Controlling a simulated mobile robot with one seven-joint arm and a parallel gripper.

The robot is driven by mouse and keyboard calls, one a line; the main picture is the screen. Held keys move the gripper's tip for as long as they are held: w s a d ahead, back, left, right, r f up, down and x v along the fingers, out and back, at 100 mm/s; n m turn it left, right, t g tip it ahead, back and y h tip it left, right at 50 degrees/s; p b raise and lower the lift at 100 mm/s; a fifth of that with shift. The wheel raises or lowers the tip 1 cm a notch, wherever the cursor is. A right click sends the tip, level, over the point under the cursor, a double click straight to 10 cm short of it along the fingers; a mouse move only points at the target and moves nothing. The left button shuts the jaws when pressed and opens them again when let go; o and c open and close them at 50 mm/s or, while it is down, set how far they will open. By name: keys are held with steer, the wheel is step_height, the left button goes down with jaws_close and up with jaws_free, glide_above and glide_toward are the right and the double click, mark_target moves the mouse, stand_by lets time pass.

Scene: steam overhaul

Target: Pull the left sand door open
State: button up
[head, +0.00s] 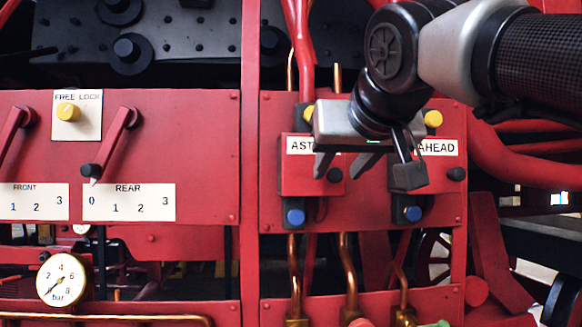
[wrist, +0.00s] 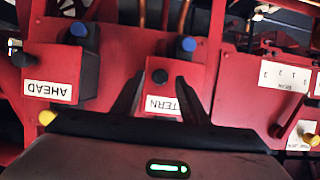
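The left sand door (head: 300,178) is a small red panel with a white label, partly hidden, that starts "AST". It has a black knob (head: 334,174) at its right side and looks shut, though I cannot be sure. In the wrist view, the door (wrist: 184,76) appears upside down, with its knob (wrist: 160,76) between the fingertips. My gripper (head: 341,170) is open and empty in front of the door's upper right. Whether a finger touches the door or knob I cannot tell. The right door's "AHEAD" label (head: 438,148) and black knob (head: 456,174) show beyond my gripper.
Blue knobs (head: 295,217) (head: 412,214) sit below the doors, and a yellow knob (head: 433,119) above the right one. A lever panel (head: 200,160) with "FREE LOCK" and "REAR" plates stands left. Copper pipes (head: 347,270) run below. A pressure gauge (head: 62,279) is lower left.

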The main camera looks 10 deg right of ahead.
steer(key=shift+w+f, duration=0.2)
steer(key=shift+w, duration=0.25)
jaws_close()
